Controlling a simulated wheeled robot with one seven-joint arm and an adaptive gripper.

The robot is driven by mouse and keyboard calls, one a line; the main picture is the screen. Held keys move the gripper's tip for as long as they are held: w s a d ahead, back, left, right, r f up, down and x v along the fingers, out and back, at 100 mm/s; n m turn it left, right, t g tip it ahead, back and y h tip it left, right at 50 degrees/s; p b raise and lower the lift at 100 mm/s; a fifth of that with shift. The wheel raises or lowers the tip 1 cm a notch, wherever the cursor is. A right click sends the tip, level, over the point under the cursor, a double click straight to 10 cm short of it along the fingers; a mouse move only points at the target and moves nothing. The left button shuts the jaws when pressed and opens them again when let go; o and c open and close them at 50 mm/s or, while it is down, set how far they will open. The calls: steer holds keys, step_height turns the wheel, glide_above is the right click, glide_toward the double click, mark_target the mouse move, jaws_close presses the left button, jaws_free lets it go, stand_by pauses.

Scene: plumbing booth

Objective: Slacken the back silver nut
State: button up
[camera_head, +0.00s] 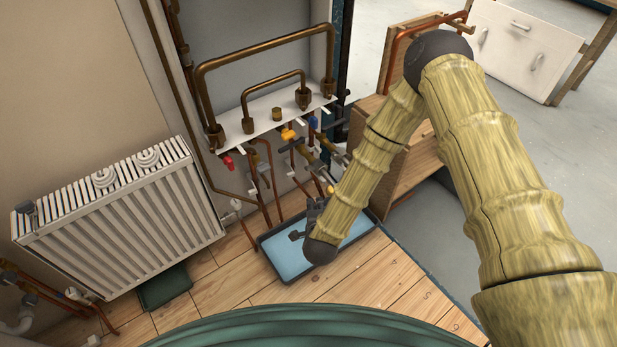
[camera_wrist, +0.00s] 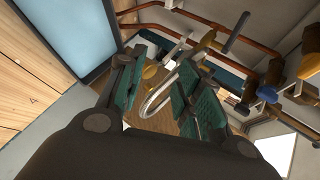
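My gripper (camera_wrist: 165,88) is open in the wrist view, with its two green-padded fingers apart. A curved silver pipe (camera_wrist: 155,98) shows between the fingers, beyond or between the pads; I cannot tell if either finger touches it. In the head view my gripper (camera_head: 316,207) is small and partly hidden by my wrist, low in front of the valves and above the blue tray. I cannot clearly pick out the back silver nut in either view. Small silver fittings (camera_wrist: 185,42) show beyond the fingertips, among brass parts.
Copper pipes and valves with red (camera_head: 227,162), yellow (camera_head: 288,134) and blue (camera_head: 313,123) handles crowd the area by my gripper. A blue tray (camera_head: 288,260) lies on the wooden floor below. A white radiator (camera_head: 120,220) stands left; a wooden cabinet (camera_head: 405,165) stands right.

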mark_target(308, 171)
steer(key=w+m+t+b, duration=0.1)
steer(key=w+m, duration=0.1)
steer(key=w, duration=0.3)
steer(key=w+a+m+h+b, duration=0.1)
steer(key=w+m, duration=0.1)
steer(key=w, duration=0.4)
steer(key=w+a+m+t+b, duration=0.1)
steer(key=w+m, duration=0.1)
steer(key=w, duration=0.4)
steer(key=shift+a+f+t+h, duration=0.1)
steer(key=shift+a+t+h, duration=0.1)
steer(key=shift+t+h, duration=0.15)
steer(key=shift+s, duration=0.1)
jaws_close()
